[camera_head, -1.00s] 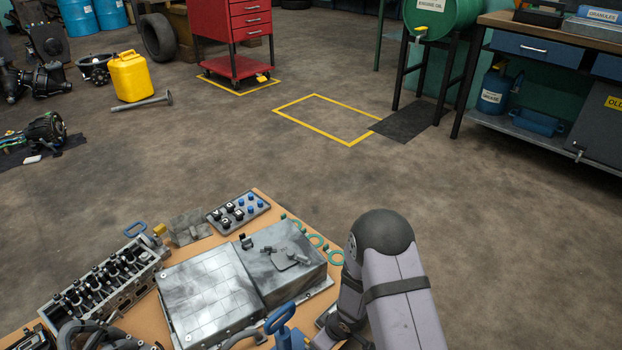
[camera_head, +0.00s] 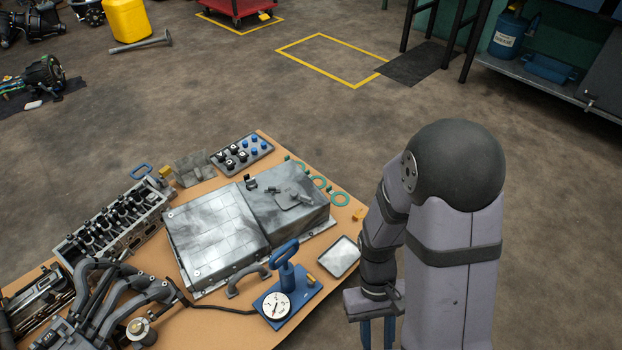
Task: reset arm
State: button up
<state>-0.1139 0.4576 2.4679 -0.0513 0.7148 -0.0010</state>
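My arm rises at the right of the work table, its large dark elbow high in the picture and its forearm pointing down. My gripper (camera_head: 377,334) is at the bottom edge, to the right of the table. Two blue fingers hang down from a grey body with a gap between them. Their tips are cut off by the frame, and I see nothing held in the part that shows.
The table (camera_head: 215,322) bears a metal case (camera_head: 215,235), an engine head (camera_head: 115,222), a blue hand pump with a gauge (camera_head: 277,305), a small tray (camera_head: 340,257), green rings (camera_head: 319,183) and a knob panel (camera_head: 241,153). Open floor lies beyond.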

jog(key=w+r+m+t+y+p, duration=0.1)
jog(key=w+r+t, duration=0.25)
jog(key=r, duration=0.35)
jog(key=w+r+m+t+p, duration=0.1)
jog(key=w+r+t+p, duration=0.1)
jog(key=w+r, duration=0.3)
notch_tip(320, 180, up, 38)
jog(key=p, duration=3.6)
jog(key=shift+s+d+f, duration=0.15)
jog(key=shift+s+d, duration=0.2)
jog(key=shift+d, duration=0.05)
jog(key=shift+f, duration=0.1)
notch_tip(320, 180, down, 77)
jog(key=b, duration=7.6)
jog(key=shift+r, duration=0.2)
jog(key=shift+r, duration=0.1)
